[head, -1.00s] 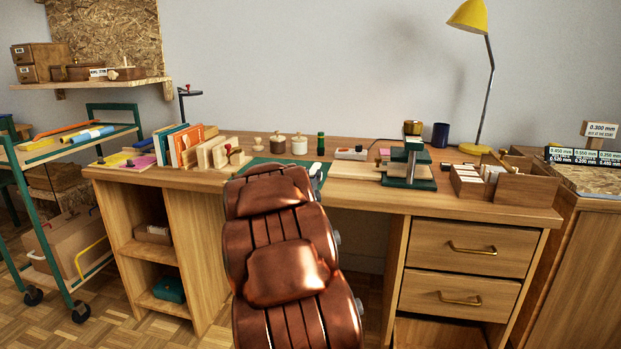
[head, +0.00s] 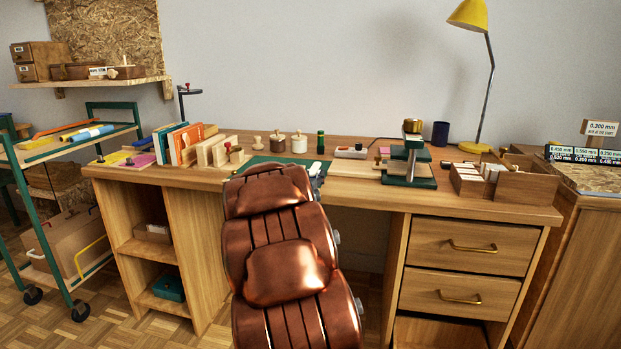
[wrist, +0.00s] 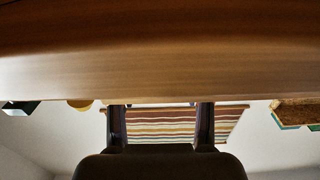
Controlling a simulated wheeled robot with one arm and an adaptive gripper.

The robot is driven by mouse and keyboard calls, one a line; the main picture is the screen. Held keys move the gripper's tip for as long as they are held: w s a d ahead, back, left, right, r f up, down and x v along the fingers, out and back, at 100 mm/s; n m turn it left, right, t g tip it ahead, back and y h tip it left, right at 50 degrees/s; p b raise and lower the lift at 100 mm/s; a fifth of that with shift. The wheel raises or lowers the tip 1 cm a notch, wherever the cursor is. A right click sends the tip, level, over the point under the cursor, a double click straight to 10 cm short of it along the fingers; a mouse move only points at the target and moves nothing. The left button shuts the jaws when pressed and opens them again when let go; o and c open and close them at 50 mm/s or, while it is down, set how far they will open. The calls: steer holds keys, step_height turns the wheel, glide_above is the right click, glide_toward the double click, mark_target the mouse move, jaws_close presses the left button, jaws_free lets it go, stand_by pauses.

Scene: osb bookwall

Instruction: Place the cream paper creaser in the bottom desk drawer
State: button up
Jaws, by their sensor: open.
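I cannot make out the cream paper creaser for certain. A small pale piece (head: 317,168) shows at the desk beside the end of my copper-coloured arm, but I cannot tell what it is. The desk has two wooden drawers with brass handles, an upper one (head: 470,246) and a lower one (head: 459,295), both shut. Below them bare wood (head: 438,333) shows in a gap cut off by the picture's bottom edge. My gripper (wrist: 160,106) is open, with nothing seen between its fingers. My arm hides it in the head view.
The desk top (head: 375,200) holds books (head: 185,143), jars (head: 299,144), a green press (head: 409,165), a wooden organiser (head: 525,186) and a yellow lamp (head: 470,17). A trolley (head: 60,160) stands left. In the wrist view, a broad wooden surface (wrist: 160,70) fills the top, with a striped panel (wrist: 165,125) below.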

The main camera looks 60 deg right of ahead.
steer(key=shift+f+b, duration=0.15)
steer(key=shift+b, duration=0.2)
steer(key=p+v, duration=0.1)
steer(key=v, duration=0.1)
steer(key=p+v, duration=0.1)
steer(key=v, duration=0.1)
steer(key=p+v, duration=0.1)
steer(key=v, duration=0.1)
steer(key=shift+s+a+r, duration=0.1)
steer(key=shift+r, duration=0.2)
steer(key=shift+v, duration=0.8)
steer(key=shift+f, duration=0.1)
